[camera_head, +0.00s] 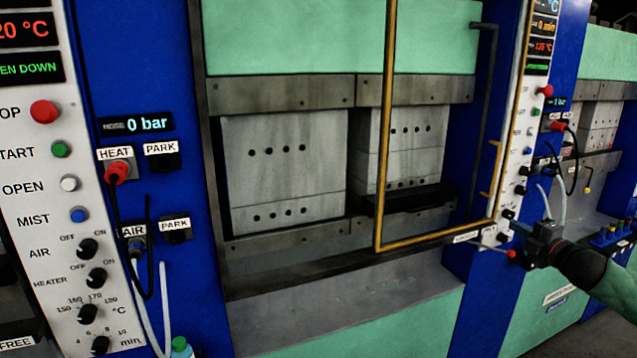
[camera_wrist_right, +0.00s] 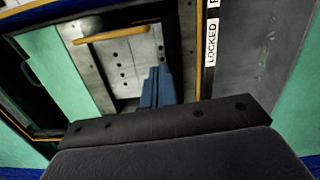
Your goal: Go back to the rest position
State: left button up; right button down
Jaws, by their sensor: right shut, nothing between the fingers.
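My right gripper (camera_head: 526,250) is at the right of the head view, at the end of my arm coming in from the right edge. It is in front of the lower part of the press's right-hand white panel, close to a red knob (camera_head: 512,254); I cannot tell whether they touch. In the right wrist view its blue-grey fingers (camera_wrist_right: 156,88) are together with nothing between them. Beyond them are a grey perforated block and a yellow handle (camera_wrist_right: 112,34). My left gripper is not in view.
The press's yellow guard frame (camera_head: 385,150) stands in front of the grey mould blocks (camera_head: 285,170). A control panel (camera_head: 45,190) and hanging hoses (camera_head: 150,290) are at left. A second press (camera_head: 607,66) is at right. A LOCKED label (camera_wrist_right: 211,42) shows in the wrist view.

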jog(key=s+d+f+m+g+h, duration=0.1)
jog(key=d+f+m+g+h, duration=0.3)
jog(key=d+f+m+h, duration=0.5)
jog(key=s+a+f+m+g, duration=0.3)
jog(key=s+a+f, duration=0.3)
jog(key=f, duration=0.7)
jog(key=s+a+f+m+g+y, duration=0.15)
jog(key=s+a+f, duration=0.4)
jog(key=f, duration=0.75)
jog(key=s+a+f+m+g+h, duration=0.1)
jog(key=s+a+f+m+g, duration=0.35)
jog(key=f, duration=0.95)
jog(key=s+a+f+g+y, duration=0.1)
jog(key=s+a+f, duration=0.5)
jog(key=s+a, duration=0.4)
jog(key=s+a+f+g+y, duration=0.1)
jog(key=s+a+f+y, duration=0.1)
jog(key=s+a+f, duration=0.5)
jog(key=s+a+f+m+g+y, duration=0.1)
jog(key=s+a+f, duration=0.5)
jog(key=s+a, duration=0.6)
jog(key=a+y, duration=0.1)
jog(key=a, duration=0.3)
jog(key=shift+s+a+f, duration=0.2)
jog(key=shift+s+a, duration=0.2)
jog(key=shift+y, duration=0.25)
